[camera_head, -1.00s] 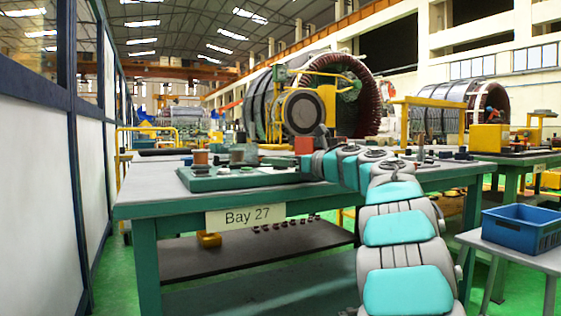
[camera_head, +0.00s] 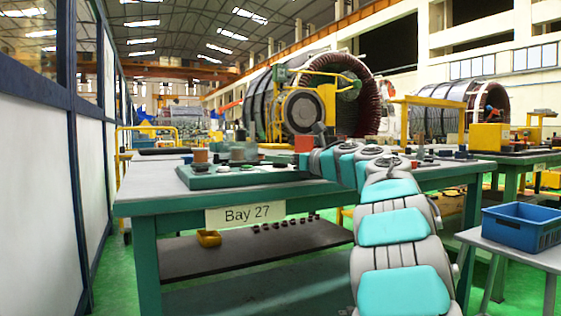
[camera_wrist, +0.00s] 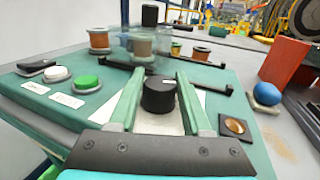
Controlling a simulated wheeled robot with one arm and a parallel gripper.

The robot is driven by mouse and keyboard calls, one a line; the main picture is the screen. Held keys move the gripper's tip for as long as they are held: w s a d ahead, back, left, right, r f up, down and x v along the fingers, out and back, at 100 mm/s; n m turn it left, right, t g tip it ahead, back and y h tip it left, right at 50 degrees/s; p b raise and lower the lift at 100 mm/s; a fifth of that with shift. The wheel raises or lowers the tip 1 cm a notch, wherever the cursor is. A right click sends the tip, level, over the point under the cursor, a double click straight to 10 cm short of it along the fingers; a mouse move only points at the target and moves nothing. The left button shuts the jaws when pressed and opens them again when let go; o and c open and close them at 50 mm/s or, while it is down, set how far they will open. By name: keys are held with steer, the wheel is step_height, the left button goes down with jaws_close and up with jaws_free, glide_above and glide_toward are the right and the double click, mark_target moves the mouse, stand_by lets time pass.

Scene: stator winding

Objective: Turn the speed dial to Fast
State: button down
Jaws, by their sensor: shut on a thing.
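The black speed dial (camera_wrist: 158,95) sits on a pale plate of the green control panel (camera_wrist: 225,80) in the wrist view. A small light mark shows near its top edge. My gripper (camera_wrist: 160,92) has one finger on each side of the dial and is shut on it. No Slow or Fast lettering is readable around the dial, and the fingers cover part of the plate. In the head view the panel (camera_head: 200,183) lies on the Bay 27 bench; the dial cannot be made out there, and my arm reaches in from the right.
White (camera_wrist: 57,74) and green (camera_wrist: 86,83) buttons sit left of the dial. Copper spools (camera_wrist: 99,40) and dark bars stand behind it. A blue ball (camera_wrist: 266,94) and a red block (camera_wrist: 285,62) are at the right. A blue bin (camera_head: 522,228) stands on a side table.

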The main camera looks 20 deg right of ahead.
steer(key=m+h+b, duration=0.1)
steer(key=h, duration=0.1)
steer(key=shift+a+m+t+h, duration=0.15)
steer(key=shift+m+t+h, duration=0.15)
steer(key=shift+m+t, duration=0.1)
steer(key=shift+r+m+h, duration=0.1)
steer(key=shift+m+h, duration=0.5)
steer(key=shift+h, duration=0.4)
steer(key=shift+m+h, duration=0.5)
steer(key=shift+h, duration=0.2)
steer(key=shift+c, duration=1.7)
jaws_free()
